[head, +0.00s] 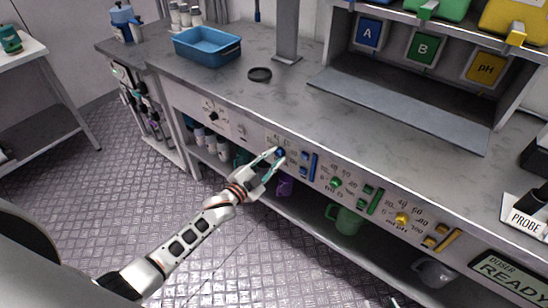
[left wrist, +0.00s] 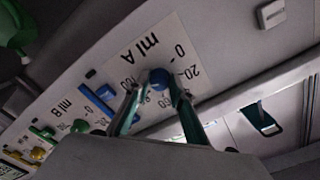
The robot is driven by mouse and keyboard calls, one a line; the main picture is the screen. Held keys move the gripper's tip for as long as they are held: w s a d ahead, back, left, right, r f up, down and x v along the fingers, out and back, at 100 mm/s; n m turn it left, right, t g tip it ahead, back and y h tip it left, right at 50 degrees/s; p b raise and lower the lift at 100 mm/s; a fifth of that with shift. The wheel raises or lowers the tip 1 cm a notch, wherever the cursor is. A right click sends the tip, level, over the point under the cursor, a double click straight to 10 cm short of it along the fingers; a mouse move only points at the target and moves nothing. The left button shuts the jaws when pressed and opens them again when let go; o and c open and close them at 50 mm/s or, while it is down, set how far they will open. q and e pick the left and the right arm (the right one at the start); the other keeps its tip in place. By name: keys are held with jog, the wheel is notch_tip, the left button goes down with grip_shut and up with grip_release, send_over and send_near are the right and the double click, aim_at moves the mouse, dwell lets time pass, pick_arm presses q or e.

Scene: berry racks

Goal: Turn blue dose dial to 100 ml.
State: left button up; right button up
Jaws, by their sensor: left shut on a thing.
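The blue dose dial (head: 281,153) is on the front panel of the bench, left of the green and yellow dials. It also shows in the left wrist view (left wrist: 160,79), on a white plate marked "ml A" (left wrist: 146,42) with a numbered scale that appears upside down. My left gripper (head: 273,160) is at the panel with its fingers on either side of the blue dial, shut on it. The fingers hide part of the scale, and I cannot read the dial's setting. A small tip at the bottom edge of the head view seems to be my right gripper (head: 396,301); its jaws are cut off.
A blue lever (head: 314,167) is right of the blue dial. The green dial (head: 335,183) and yellow dial (head: 402,219) follow further right. A blue tray (head: 207,54) stands on the bench. The lower shelf holds a green jug (head: 346,219). The floor in front is clear.

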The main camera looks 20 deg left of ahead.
pick_arm(q)
jog(key=shift+r, duration=0.15)
jog(key=o, duration=1.1)
jog(key=shift+s+a, duration=0.15)
jog(key=shift+s, duration=0.3)
jog(key=v, duration=1.1)
jog(key=s+d+f+n+g+y, duration=0.1)
jog(key=s+d+f+n+g, duration=0.1)
jog(key=s, duration=0.9)
jog(key=s+d+f+n+g+y, duration=0.2)
jog(key=s+f+n+g, duration=0.2)
jog(key=s+f, duration=0.5)
jog(key=s+n, duration=0.2)
jog(key=shift+f+n+g+y+p, duration=0.15)
jog(key=shift+n+g+y+p, duration=0.15)
jog(key=shift+n, duration=0.1)
